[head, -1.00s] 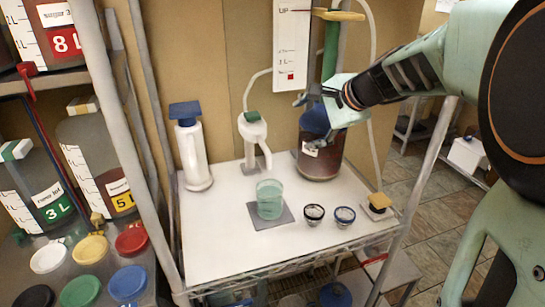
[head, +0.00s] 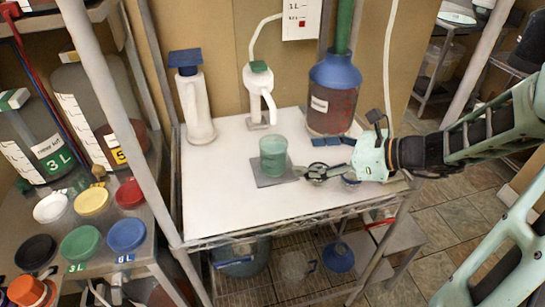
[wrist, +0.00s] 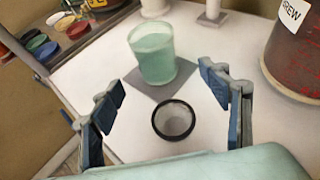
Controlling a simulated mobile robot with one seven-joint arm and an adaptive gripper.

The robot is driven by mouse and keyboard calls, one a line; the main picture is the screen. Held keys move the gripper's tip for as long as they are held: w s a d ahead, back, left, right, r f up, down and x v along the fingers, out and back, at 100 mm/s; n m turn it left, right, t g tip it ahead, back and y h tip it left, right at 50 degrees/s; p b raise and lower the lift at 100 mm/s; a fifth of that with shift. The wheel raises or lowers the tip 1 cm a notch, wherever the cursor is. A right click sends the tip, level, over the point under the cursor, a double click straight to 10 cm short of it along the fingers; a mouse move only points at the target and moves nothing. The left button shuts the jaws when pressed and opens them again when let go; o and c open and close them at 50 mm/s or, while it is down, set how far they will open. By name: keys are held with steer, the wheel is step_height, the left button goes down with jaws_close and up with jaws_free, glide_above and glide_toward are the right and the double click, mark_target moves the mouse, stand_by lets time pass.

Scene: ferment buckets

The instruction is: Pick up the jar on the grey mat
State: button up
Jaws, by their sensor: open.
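The jar (head: 273,156) is a translucent pale green cup standing upright on the grey mat (head: 266,181) on the white shelf top. In the wrist view the jar (wrist: 153,55) stands beyond my fingers, on the grey mat (wrist: 166,91). My gripper (head: 310,156) reaches in from the right, low over the shelf, with its fingers pointing left towards the jar and apart from it. In the wrist view my gripper (wrist: 165,100) is open and empty.
A blue-topped vessel with dark red contents (head: 333,98) stands behind my gripper. A white blue-topped bottle (head: 193,105) and a white pump jug (head: 259,95) stand at the back. The shelf's front left is clear.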

mark_target(274, 153)
steer(key=shift+s+a+r+m+y, duration=0.1)
steer(key=shift+s+r+m+y, duration=0.1)
steer(key=shift+s+m+y, duration=0.1)
steer(key=shift+w+a+f, duration=0.1)
steer(key=shift+w+a, duration=0.05)
steer(key=shift+a, duration=0.15)
steer(key=x, duration=0.3)
steer(key=b+x, duration=0.1)
steer(key=x, duration=0.2)
steer(key=b+x, duration=0.1)
steer(key=x, duration=0.3)
steer(key=shift+w+a+r, duration=0.15)
steer(key=shift+r, duration=0.1)
steer(key=shift+c, duration=0.2)
steer(key=c, duration=1.5)
steer(key=shift+r, duration=0.1)
steer(key=shift+c, duration=1.2)
